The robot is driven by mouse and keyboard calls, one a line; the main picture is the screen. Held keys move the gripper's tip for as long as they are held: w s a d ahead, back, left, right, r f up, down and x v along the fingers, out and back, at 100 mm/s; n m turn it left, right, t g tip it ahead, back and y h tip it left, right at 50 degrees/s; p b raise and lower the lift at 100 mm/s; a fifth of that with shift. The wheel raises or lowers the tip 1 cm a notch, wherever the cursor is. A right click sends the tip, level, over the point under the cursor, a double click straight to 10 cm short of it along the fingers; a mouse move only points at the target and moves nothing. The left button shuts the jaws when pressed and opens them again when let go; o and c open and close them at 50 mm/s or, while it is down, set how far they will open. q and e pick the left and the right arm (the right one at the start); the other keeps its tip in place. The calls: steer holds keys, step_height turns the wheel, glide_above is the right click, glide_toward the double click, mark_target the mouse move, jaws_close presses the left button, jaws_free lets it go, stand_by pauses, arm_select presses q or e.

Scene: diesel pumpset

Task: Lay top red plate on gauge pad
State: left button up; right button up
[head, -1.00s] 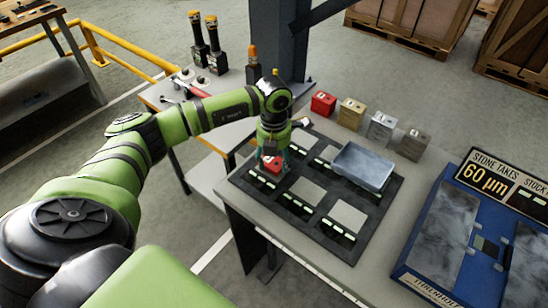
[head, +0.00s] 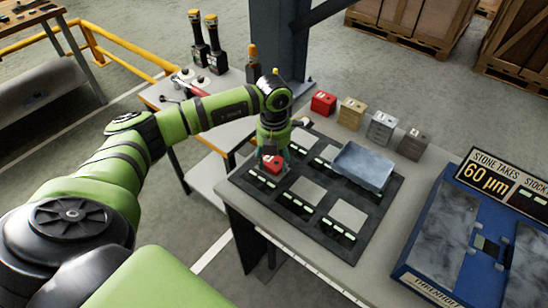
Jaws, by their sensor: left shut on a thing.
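My left gripper (head: 272,160) points down over the left part of a dark mat (head: 251,190) on the grey table. It is shut on a small red plate (head: 271,166), low over the mat. I cannot tell whether the plate touches the mat. The mat carries several light square pads, such as one pad (head: 308,190) and another pad (head: 347,217). I cannot tell which one is the gauge pad. My right gripper is not in view.
A grey tray (head: 363,165) sits at the mat's back right. A red block (head: 323,103), a tan block (head: 351,112) and two grey blocks stand behind the mat. A blue stone unit (head: 430,262) with a 60 µm sign stands at right. A dark post (head: 280,45) rises behind.

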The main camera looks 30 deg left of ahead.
arm_select(q)
steer(key=shift+f, duration=0.15)
steer(key=shift+f+b, duration=0.6)
steer(key=shift+b, duration=0.05)
steer(key=o, duration=1.6)
steer(key=shift+r, duration=0.1)
steer(key=shift+o, duration=0.2)
step_height(320, 180, up, 12)
